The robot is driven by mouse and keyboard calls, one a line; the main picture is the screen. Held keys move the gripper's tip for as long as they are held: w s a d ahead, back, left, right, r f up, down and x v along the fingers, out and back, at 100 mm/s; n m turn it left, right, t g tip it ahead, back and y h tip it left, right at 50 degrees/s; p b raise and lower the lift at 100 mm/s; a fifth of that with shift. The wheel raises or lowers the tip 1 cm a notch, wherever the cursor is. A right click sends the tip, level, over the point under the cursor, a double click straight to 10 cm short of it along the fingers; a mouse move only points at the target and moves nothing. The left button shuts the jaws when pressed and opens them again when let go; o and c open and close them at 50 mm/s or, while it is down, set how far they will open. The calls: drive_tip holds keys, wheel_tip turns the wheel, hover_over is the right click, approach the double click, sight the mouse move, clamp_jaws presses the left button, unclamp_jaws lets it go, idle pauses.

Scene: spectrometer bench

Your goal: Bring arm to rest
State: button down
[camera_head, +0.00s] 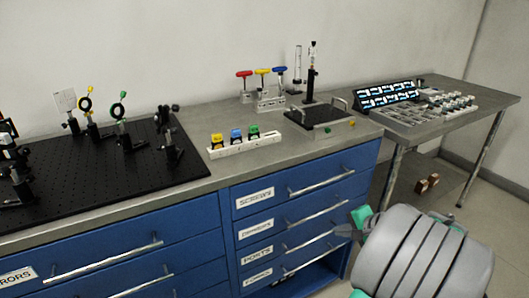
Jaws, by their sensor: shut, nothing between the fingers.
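My arm (422,258), grey with teal parts, fills the lower right in the head view, in front of the right end of the blue drawer cabinet.
The blue cabinet (212,250) has a grey worktop with a black optics breadboard (120,170), a white block (244,146) and a black tray (322,117). A dark opening (315,279) shows low on the cabinet. A side table (480,112) stands behind right. Floor shows at right.

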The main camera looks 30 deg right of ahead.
drive_tip(key=w+a+r+n+g+p, duration=0.2)
drive_tip(key=w+a+r+n+p, duration=0.25)
drive_tip(key=a+r, duration=0.5)
drive_tip(key=s+a+r+n+g+p, duration=0.1)
drive_tip(key=s+a+r+n+p, duration=0.2)
drive_tip(key=a, duration=0.4)
drive_tip(key=s+a+r+n+g+p, duration=0.1)
drive_tip(key=s+a+r+n+p, duration=0.2)
drive_tip(key=a, duration=0.5)
drive_tip(key=s+a+r+n+g+p, duration=0.1)
drive_tip(key=s+a+r+n+p, duration=0.2)
drive_tip(key=a+r+n+p, duration=0.2)
drive_tip(key=a+n+p, duration=0.1)
drive_tip(key=a, duration=0.2)
drive_tip(key=shift+r+g+h+p, duration=0.3)
drive_tip(key=shift+g, duration=0.1)
drive_tip(key=shift+s, duration=0.1)
